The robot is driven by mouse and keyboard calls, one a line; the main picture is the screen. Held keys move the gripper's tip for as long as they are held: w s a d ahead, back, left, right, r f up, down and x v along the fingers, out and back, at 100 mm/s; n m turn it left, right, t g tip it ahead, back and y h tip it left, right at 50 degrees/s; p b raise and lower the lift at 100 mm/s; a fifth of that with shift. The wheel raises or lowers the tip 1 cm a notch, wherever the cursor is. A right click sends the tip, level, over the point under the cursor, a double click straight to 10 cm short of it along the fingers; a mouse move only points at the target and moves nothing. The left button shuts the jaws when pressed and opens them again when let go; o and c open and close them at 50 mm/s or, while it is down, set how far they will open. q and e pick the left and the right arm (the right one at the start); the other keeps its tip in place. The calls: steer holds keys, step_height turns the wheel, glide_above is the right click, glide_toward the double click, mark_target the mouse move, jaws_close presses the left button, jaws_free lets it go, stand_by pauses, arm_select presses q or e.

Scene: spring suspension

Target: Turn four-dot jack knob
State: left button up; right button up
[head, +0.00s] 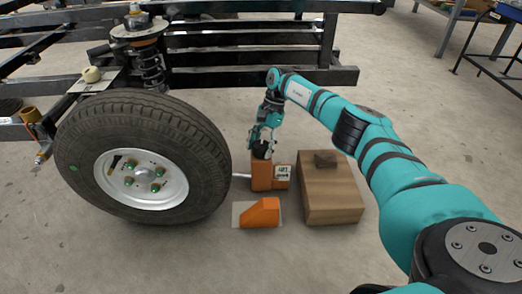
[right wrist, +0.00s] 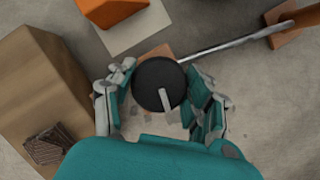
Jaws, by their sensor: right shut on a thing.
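The orange jack (head: 262,178) stands on the floor beside the wheel, with a small white label (head: 283,172) on its front; any dots on it are too small to make out. Its round black knob (right wrist: 152,78) has a pale pointer line and shows from above in the right wrist view. My right gripper (head: 263,140) reaches down onto the top of the jack. In the right wrist view its fingers (right wrist: 160,98) lie on both sides of the knob, shut on it, and partly hide the jack body. My left gripper is not in view.
A wooden box (head: 330,192) with a small brown block (head: 326,159) stands close right. An orange wedge (head: 260,213) lies on a pale plate in front.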

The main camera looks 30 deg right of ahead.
mark_target(262, 145)
steer(key=shift+n+g, duration=0.3)
steer(key=shift+n, duration=0.8)
steer(key=o, duration=1.2)
step_height(262, 145, up, 10)
steer(key=shift+f, duration=0.1)
steer(key=shift+s, duration=0.1)
